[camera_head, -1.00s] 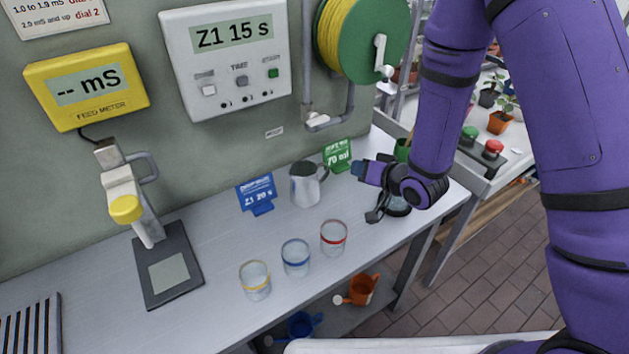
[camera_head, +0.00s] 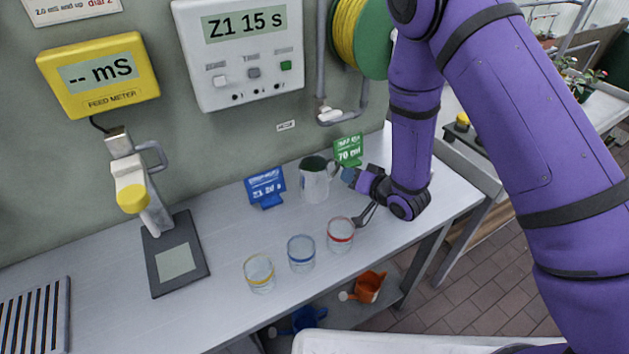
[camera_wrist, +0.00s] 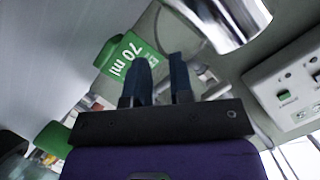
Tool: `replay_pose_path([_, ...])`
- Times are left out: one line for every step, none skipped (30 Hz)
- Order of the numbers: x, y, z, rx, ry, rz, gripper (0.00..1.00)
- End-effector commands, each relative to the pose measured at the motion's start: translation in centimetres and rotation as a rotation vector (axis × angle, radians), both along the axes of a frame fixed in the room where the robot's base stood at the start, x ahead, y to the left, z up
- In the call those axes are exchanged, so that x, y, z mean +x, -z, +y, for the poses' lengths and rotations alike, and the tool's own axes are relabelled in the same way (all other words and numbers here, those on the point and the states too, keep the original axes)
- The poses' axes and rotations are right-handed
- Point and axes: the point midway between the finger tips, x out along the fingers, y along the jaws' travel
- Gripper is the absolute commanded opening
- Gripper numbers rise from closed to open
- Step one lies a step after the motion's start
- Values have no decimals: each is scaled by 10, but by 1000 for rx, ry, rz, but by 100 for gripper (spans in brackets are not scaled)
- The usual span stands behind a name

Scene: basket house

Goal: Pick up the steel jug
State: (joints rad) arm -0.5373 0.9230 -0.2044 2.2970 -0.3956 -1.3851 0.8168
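The steel jug (camera_head: 314,184) stands upright on the bench, between a blue sign (camera_head: 265,187) and a green "70 ml" sign (camera_head: 348,150). Its handle points right, towards my gripper (camera_head: 348,175). My gripper is just right of the jug, with its dark blue fingers close to the handle. In the wrist view my gripper (camera_wrist: 163,75) has a clear gap between its two fingers, with nothing held there. The jug's shiny body (camera_wrist: 228,18) shows at the top right, beyond and to the right of the fingertips. I cannot tell whether a finger touches the handle.
Three glasses stand in front, with yellow (camera_head: 259,274), blue (camera_head: 301,254) and red (camera_head: 340,236) bands. A yellow-capped stand (camera_head: 140,195) is at the left. The wall with a timer box (camera_head: 240,50) is behind. The bench between stand and glasses is free.

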Motion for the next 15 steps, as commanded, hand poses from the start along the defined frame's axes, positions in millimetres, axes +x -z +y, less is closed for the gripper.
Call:
replay_pose_path([3, 3, 6, -1, -4, 0, 21])
replay_pose_path([6, 6, 8, -2, -4, -1, 21])
replay_pose_path([9, 9, 13, -3, -6, -1, 21])
replay_pose_path([12, 10, 16, -2, -6, 1, 21])
replay_pose_path([15, 12, 18, -2, -6, 0, 21])
replay_pose_path([19, 13, 21, -2, -4, -1, 21])
replay_pose_path([21, 14, 23, -2, -4, -1, 21])
replay_pose_path([23, 15, 25, -1, -3, -1, 21])
replay_pose_path([26, 16, 28, 0, -3, 0, 21])
replay_pose_path([27, 17, 29, -1, -2, 0, 21])
replay_pose_path([28, 17, 29, -1, -2, 1, 21])
replay_pose_path([29, 18, 30, -1, -2, 1, 21])
replay_pose_path([29, 18, 30, -1, -2, 1, 21])
replay_pose_path([30, 18, 30, -1, -2, 1, 21])
replay_pose_path([30, 18, 30, -1, -2, 1, 21])
